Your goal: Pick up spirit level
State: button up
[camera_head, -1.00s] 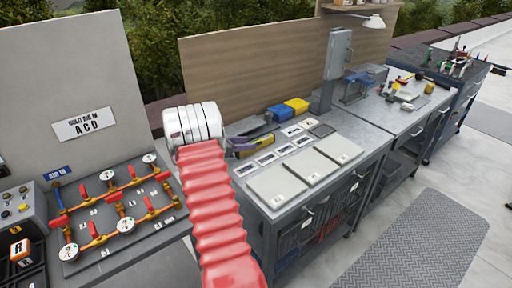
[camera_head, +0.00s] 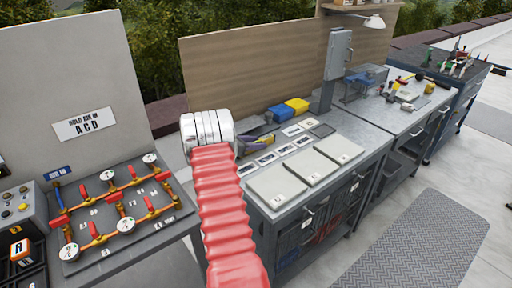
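My arm's red ribbed sleeve and white end section stand in front of the bench's left end, close beside the bar in the picture. My gripper's fingers do not show, so I cannot see whether they touch anything.
A wooden backboard (camera_head: 255,65) rises behind the bench. A valve panel (camera_head: 120,215) is at left. Floor at right is open.

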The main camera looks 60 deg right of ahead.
jog(key=shift+c, duration=0.4)
grip_shut()
dwell(0.4)
